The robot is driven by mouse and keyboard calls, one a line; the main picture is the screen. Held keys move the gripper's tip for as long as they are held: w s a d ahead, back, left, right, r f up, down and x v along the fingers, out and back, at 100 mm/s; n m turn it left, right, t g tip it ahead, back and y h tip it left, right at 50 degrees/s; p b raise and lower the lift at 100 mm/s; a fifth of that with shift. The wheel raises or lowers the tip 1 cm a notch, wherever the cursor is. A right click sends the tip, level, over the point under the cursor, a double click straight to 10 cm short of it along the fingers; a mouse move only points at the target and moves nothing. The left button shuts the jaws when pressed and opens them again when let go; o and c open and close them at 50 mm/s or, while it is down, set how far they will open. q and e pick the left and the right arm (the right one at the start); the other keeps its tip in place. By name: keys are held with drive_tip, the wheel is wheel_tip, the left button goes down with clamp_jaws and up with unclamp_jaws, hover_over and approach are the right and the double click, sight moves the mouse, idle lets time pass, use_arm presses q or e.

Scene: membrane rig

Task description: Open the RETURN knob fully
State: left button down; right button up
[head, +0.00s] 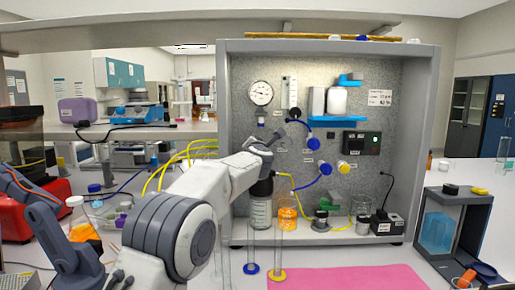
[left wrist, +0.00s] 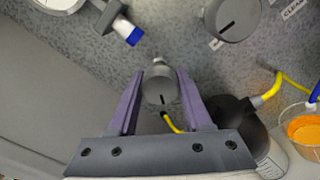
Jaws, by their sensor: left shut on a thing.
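My left gripper (left wrist: 160,82) is shut on a round grey knob (left wrist: 159,90) on the speckled back panel. The knob sits between the two purple fingers in the left wrist view, with a short dark mark near its lower edge. Its label is not visible, so I cannot read whether it says RETURN. In the head view my white left arm reaches up to the panel, with the left gripper (head: 266,140) at its left-middle part; there the arm hides most of the knob. My right gripper is not in view.
A second grey knob (left wrist: 232,18) with a dark slanted mark is up and right of the held one. A blue-ended fitting (left wrist: 128,31) is up and left. A dark-capped bottle (head: 260,211) and orange jar (head: 287,217) stand below. A pink mat (head: 345,278) lies in front.

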use_arm(q)
drive_tip(key=n, duration=0.2)
drive_tip(key=n+b, duration=0.1)
drive_tip(key=shift+f+n, duration=0.2)
drive_tip(key=shift+n, duration=0.2)
drive_tip(key=shift+n+b, duration=0.55)
drive_tip(key=shift+n, duration=0.85)
drive_tip(key=shift+c, duration=1.7)
unclamp_jaws()
